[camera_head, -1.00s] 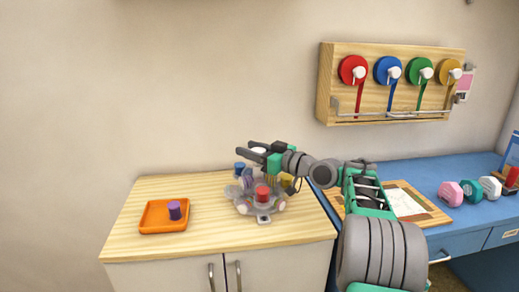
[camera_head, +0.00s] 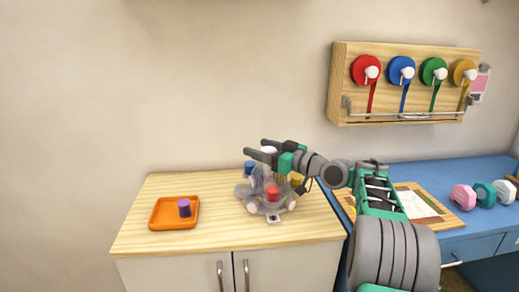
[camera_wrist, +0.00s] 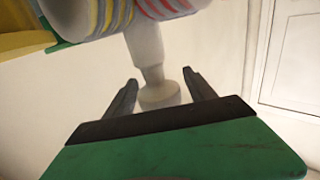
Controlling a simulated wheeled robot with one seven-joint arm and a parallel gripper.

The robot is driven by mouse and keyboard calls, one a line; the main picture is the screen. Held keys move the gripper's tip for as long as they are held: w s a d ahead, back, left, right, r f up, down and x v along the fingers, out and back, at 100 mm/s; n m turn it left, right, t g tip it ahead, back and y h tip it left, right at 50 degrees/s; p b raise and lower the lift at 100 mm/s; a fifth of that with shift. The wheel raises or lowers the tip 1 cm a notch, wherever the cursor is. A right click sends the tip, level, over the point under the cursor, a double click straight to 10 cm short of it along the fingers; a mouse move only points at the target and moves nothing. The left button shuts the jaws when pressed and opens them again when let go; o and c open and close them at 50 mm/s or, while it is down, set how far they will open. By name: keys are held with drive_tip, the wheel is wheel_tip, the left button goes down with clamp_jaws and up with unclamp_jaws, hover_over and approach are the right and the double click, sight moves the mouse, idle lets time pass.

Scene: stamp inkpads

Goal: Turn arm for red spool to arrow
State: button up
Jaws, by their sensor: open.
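The red spool (camera_head: 365,69) hangs at the left end of the wall rack, with a white knob-like arm (camera_head: 372,72) on its front and a red strip hanging down. I cannot make out an arrow. My gripper (camera_head: 255,148) is open, well below and left of the spool, over a grey carousel (camera_head: 275,208) on the wooden cabinet. A white knob (camera_head: 268,150) shows between or behind its fingers. In the wrist view, a pale post with a round end (camera_wrist: 158,95) lies between the open fingers (camera_wrist: 160,78); contact cannot be told.
Blue (camera_head: 401,69), green (camera_head: 434,70) and yellow (camera_head: 464,72) spools share the wooden rack (camera_head: 337,85), with a metal bar below. The carousel bears red, blue and yellow pieces. An orange tray (camera_head: 160,218) holds a purple cylinder (camera_head: 184,208). A blue desk (camera_head: 455,180) stands right.

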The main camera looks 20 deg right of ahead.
drive_tip(key=v, duration=0.7)
drive_tip(key=shift+s, duration=0.35)
drive_tip(key=shift+d, duration=0.15)
